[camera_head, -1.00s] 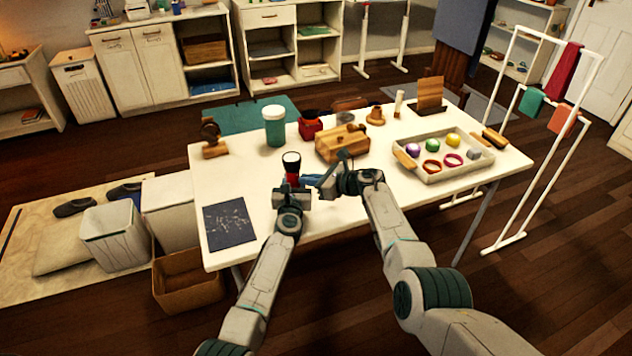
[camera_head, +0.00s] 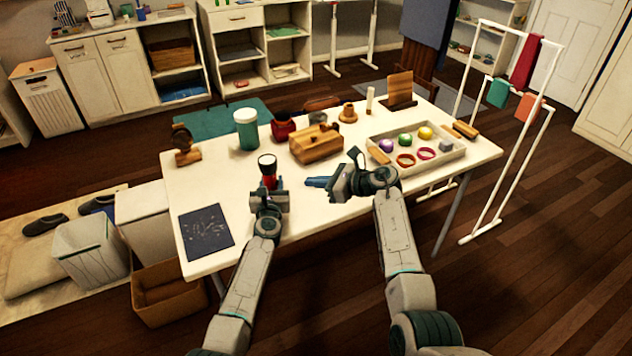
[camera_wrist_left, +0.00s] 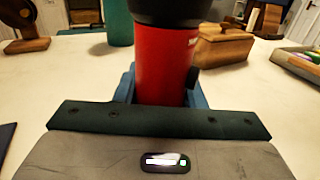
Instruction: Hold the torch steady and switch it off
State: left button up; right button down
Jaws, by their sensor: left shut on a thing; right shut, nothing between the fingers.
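The torch (camera_head: 268,176) stands upright near the front of the white table, with a red body and a black head with a pale top. My left gripper (camera_head: 269,186) is shut around its red body; the left wrist view shows the red barrel (camera_wrist_left: 165,65) between the blue fingers. My right gripper (camera_head: 318,182) is shut and empty. It is to the right of the torch, its blue fingertips pointing left towards it, with a clear gap between.
Behind the torch stand a teal jar with a white lid (camera_head: 246,130) and a wooden box (camera_head: 316,146). A tray (camera_head: 440,161) with balls and rings lies right of my right gripper. A dark sheet (camera_head: 206,230) lies at the front left; the table around it is clear.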

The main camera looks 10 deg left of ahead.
pick_arm(q)
jog(key=o, duration=1.2)
jog(key=shift+s, duration=0.1)
